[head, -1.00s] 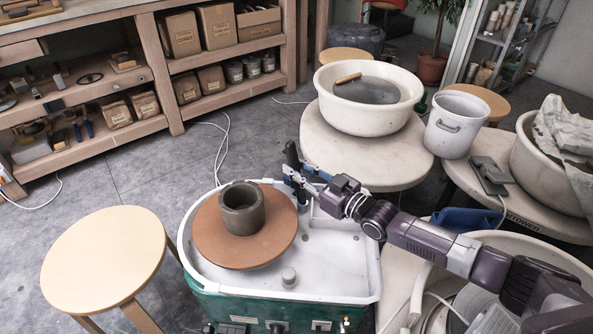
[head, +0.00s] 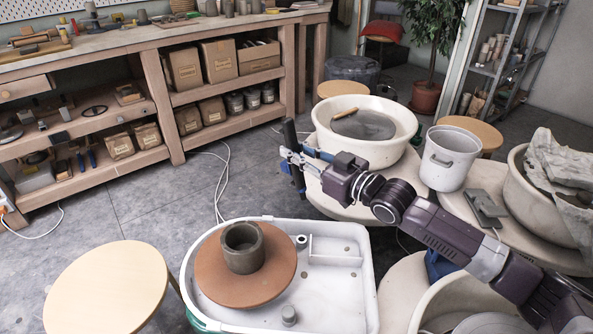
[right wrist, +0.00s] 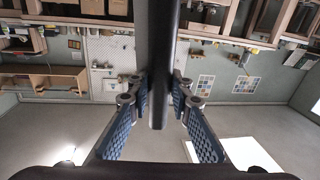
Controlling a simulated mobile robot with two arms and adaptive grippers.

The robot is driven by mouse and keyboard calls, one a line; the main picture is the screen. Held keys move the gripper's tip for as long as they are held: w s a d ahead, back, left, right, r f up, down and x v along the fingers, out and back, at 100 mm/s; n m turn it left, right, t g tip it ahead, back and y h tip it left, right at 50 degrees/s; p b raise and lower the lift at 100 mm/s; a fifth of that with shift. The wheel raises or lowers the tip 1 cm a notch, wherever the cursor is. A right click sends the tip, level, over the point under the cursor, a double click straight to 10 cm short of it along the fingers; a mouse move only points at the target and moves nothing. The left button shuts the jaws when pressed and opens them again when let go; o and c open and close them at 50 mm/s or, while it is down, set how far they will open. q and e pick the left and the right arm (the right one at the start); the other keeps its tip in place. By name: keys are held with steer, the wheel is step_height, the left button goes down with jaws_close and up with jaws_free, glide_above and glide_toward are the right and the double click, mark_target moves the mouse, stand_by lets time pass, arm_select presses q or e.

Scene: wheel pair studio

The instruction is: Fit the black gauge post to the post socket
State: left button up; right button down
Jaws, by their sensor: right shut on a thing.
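The black gauge post (head: 290,132) stands roughly upright in my right gripper (head: 294,166), which is shut on it. In the right wrist view the post (right wrist: 164,50) runs between the two blue-padded fingers (right wrist: 160,97), its end showing just past them. In the head view the gripper and post are above and behind the white wheel pan (head: 340,285), apart from it. A small round ring on the pan (head: 301,240), right of the clay pot, looks like the post socket; nothing stands in it. My left gripper is not in view.
A grey clay pot (head: 243,247) sits on the brown wheel head (head: 232,290). A small grey knob (head: 289,314) is at the pan's front. Behind are a cream basin (head: 400,150) and white bucket (head: 448,160). A round stool (head: 105,290) stands left.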

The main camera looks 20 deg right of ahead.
mark_target(301, 178)
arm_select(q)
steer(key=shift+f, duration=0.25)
arm_select(e)
steer(key=shift+r, duration=0.45)
